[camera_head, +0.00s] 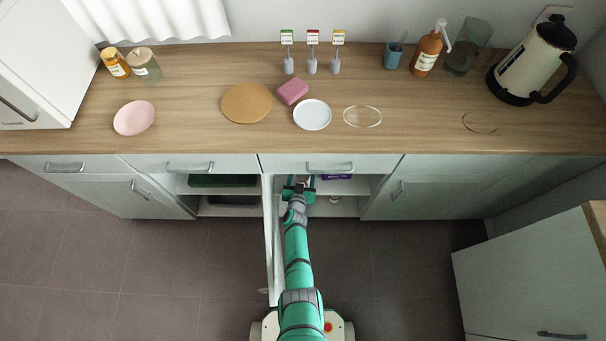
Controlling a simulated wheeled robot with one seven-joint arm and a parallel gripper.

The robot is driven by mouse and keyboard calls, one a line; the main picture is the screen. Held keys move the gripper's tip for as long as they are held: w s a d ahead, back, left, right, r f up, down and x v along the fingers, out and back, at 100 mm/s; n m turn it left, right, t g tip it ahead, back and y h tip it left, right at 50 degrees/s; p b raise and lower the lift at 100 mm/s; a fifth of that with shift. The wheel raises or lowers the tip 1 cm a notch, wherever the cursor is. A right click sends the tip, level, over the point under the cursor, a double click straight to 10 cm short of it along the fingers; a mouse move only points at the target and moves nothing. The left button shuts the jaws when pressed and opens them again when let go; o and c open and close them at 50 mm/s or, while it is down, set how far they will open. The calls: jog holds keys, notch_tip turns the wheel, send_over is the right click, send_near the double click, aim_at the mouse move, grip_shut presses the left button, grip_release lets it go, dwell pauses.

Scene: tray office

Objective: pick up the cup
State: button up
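My gripper (298,186) is at the opening of the low cabinet, under the counter's front edge. Its fingers are too small and dark to tell whether they are open or shut. A small pale object (334,199) sits in the cabinet to the right of my gripper; I cannot tell whether it is a cup. On the counter, a small blue cup-like holder (392,56) stands at the back, with a thin item in it. A greenish clear glass vessel (468,57) stands at the back right. Both are well away from my gripper.
An open cabinet door (270,240) stands just left of my arm. Shelves hold a dark green item (222,181) and a purple item (338,177). The counter (210,130) bears plates, bottles and a kettle (535,60). The floor left of the door is clear.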

jog(key=c, duration=0.5)
jog(key=shift+r, duration=0.2)
